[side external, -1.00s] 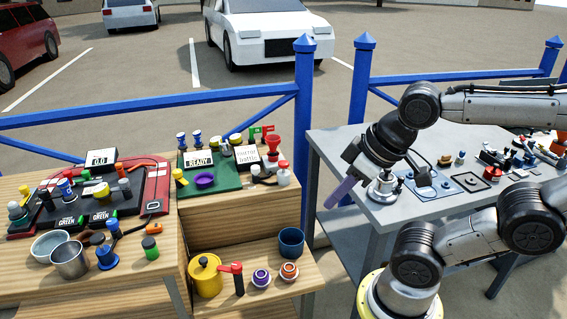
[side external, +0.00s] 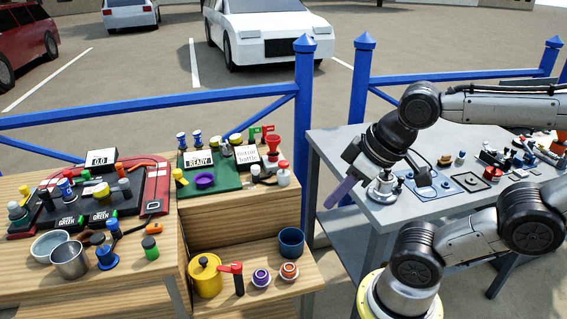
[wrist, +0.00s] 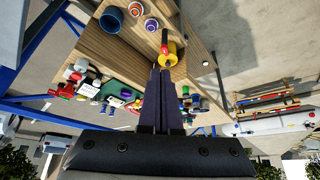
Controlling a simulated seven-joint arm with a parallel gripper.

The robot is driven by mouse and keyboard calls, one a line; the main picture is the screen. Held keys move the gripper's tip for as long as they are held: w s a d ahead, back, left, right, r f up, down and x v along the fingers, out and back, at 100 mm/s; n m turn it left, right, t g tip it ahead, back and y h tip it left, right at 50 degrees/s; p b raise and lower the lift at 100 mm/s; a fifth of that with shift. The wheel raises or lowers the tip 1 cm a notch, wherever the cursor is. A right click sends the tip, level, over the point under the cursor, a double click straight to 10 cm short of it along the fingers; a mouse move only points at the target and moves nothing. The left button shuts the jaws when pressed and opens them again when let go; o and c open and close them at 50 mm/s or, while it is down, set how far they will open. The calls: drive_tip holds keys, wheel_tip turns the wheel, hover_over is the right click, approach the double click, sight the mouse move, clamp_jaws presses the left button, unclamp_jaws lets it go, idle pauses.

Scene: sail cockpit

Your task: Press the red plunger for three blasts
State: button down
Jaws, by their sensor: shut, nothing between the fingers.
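A small white canister with a red top (side external: 283,174) stands at the right end of the upper wooden bench. A red funnel-shaped piece (side external: 272,142) stands just behind it. I cannot tell for certain which red part is the plunger. In the wrist view, small red and white pieces sit at the left, too small to tell apart. My gripper (side external: 340,193) is shut and empty, with purple fingers pointing down and left. It hangs in the air by the grey table's left edge, apart from the canister. The shut fingers also show in the wrist view (wrist: 160,80).
A yellow lidded pot (side external: 205,277), a red-handled piece (side external: 231,268) and a blue cup (side external: 291,242) stand on the lower shelf. A green board (side external: 222,178) with small signs lies on the upper bench. A blue fence post (side external: 304,120) rises behind. The grey table (side external: 335,150) holds several fittings.

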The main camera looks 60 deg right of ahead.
idle(0.4)
drive_tip(key=w+a+r+m+t+y, duration=0.1)
drive_tip(key=w+r+m+t+y, duration=0.1)
drive_tip(key=w+r+m, duration=0.35)
drive_tip(key=w+r+m+t+y, duration=0.1)
drive_tip(key=w+r+m, duration=0.1)
drive_tip(key=w+m, duration=0.6)
drive_tip(key=w+d+m+t+h, duration=0.1)
drive_tip(key=w+d+m, duration=0.6)
drive_tip(key=w+d, duration=0.45)
drive_tip(key=d+f+m+h, duration=0.1)
drive_tip(key=d+f+m, duration=0.2)
drive_tip(key=d, duration=0.6)
drive_tip(key=d+f+m+h, duration=0.1)
drive_tip(key=d+f+m, duration=0.3)
drive_tip(key=d+f, duration=0.4)
drive_tip(key=shift+d, duration=0.7)
